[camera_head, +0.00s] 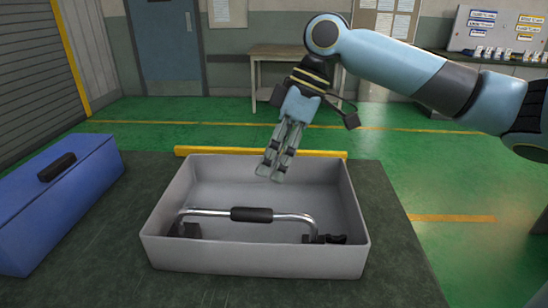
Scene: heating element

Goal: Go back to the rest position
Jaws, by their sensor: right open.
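My right arm comes in from the right, and its gripper (273,172) hangs over the back part of the grey bin (255,262), fingers pointing down. The gripper is open and holds nothing that I can see. A bent metal bar with a black grip (251,214), likely the heating element, lies inside the bin, in front of the fingers and apart from them. My left gripper is not in view.
A blue box (60,205) with a black handle stands at the left of the dark table (395,265). A yellow bar (190,151) runs behind the bin. The table right of the bin is clear. A wooden bench (290,51) stands farther back.

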